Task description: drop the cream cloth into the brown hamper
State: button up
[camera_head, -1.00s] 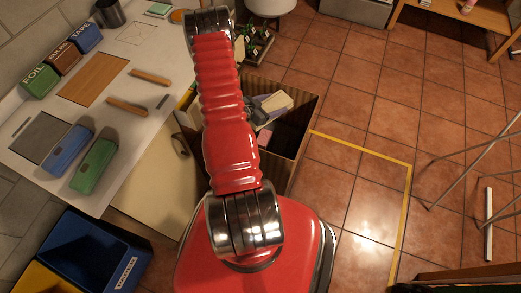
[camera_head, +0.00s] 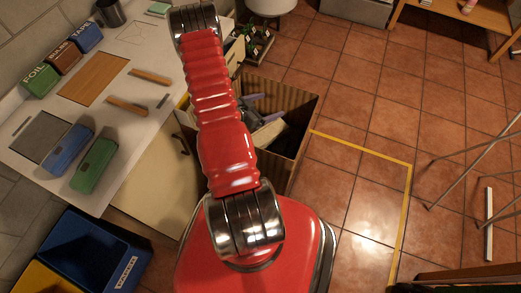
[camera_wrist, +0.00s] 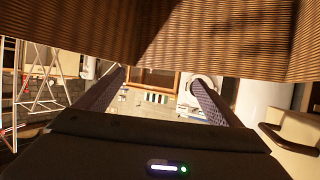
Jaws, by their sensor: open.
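The brown hamper (camera_head: 283,92) stands on the floor beside the counter, open at the top. Its ribbed wall fills the top of the wrist view (camera_wrist: 95,25). The cream cloth (camera_head: 266,132) shows as a pale patch inside the hamper, below my gripper and partly hidden by my red arm. My gripper (camera_head: 262,108) is over the hamper opening, its fingers spread apart. In the wrist view my gripper (camera_wrist: 160,78) is open with nothing between its fingers. The cloth does not show there.
The white counter (camera_head: 135,65) at left holds a blue case (camera_head: 66,150), a green case (camera_head: 93,165) and several labelled boxes. A blue bin (camera_head: 95,250) stands at lower left. Yellow tape (camera_head: 360,150) marks the tiled floor. A metal rack (camera_head: 470,165) stands at right.

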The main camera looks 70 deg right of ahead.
jog(key=v, duration=1)
dwell(0.9)
